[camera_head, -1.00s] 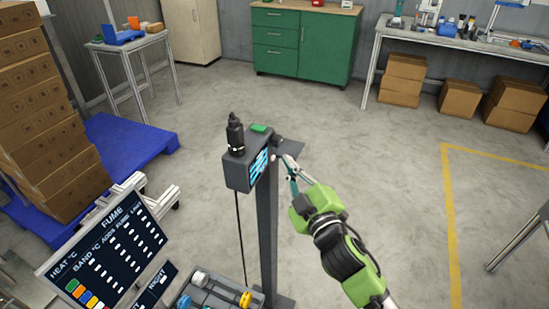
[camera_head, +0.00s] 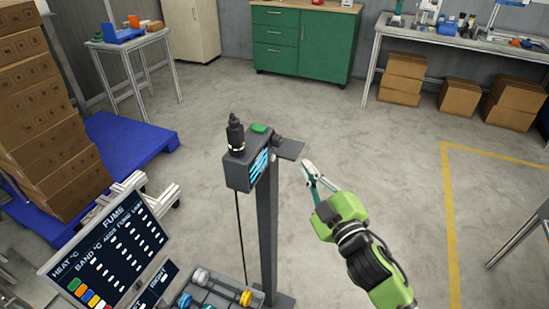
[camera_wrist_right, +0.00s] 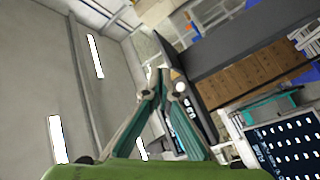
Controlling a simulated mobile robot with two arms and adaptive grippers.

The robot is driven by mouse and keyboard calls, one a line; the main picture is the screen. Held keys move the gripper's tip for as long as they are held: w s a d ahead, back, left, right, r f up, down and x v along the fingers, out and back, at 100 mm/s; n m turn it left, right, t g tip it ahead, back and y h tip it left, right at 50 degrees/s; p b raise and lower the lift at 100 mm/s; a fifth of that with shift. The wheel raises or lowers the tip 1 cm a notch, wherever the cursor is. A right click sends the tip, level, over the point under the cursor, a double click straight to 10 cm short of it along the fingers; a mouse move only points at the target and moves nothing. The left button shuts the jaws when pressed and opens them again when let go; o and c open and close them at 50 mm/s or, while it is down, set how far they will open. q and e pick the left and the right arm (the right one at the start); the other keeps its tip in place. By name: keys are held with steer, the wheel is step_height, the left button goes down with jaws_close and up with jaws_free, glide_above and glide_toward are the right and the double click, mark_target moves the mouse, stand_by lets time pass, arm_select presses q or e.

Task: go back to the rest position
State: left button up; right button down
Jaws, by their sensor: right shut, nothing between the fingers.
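My right gripper (camera_head: 308,168) is at the end of the green and black arm, in the head view right of the dark post. Its fingers are shut and hold nothing. It is apart from the post's box (camera_head: 247,170), which has a lit screen, and from the small dark plate (camera_head: 290,149) beside that box. In the right wrist view the teal fingers (camera_wrist_right: 155,80) come together at their tips. My left gripper is not in the head view.
A tray (camera_head: 226,294) with several coloured knobs is at the post's foot. A tilted display panel (camera_head: 105,250) stands at lower left. Stacked boxes (camera_head: 40,110) are on a blue pallet (camera_head: 130,145). A green cabinet (camera_head: 305,45) is at the back.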

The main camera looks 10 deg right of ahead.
stand_by(0.3)
steer(key=d+f+m+g+h, duration=0.1)
steer(key=d+f+g, duration=0.1)
steer(key=f, duration=0.9)
steer(key=d+f+m+g+h, duration=0.1)
steer(key=d+f+m+g, duration=0.1)
steer(key=f, duration=0.9)
steer(key=s+d+f+m+g, duration=0.15)
steer(key=s+f, duration=0.35)
steer(key=f, duration=0.5)
steer(key=s+d+f+m+g, duration=0.1)
steer(key=s+f+g, duration=0.3)
steer(key=f, duration=0.6)
steer(key=s+f+m+g, duration=0.1)
steer(key=s+f+g, duration=0.1)
steer(key=s+f, duration=0.5)
steer(key=s+a+f+m+g, duration=0.1)
steer(key=s+f+g, duration=0.2)
steer(key=s+f, duration=0.5)
steer(key=s+f+m+g+h, duration=0.1)
steer(key=s+f, duration=0.7)
steer(key=s, duration=1.6)
steer(key=shift+s+a+f+m+g, duration=0.25)
steer(key=shift+s+m+g, duration=0.2)
steer(key=shift+g, duration=0.6)
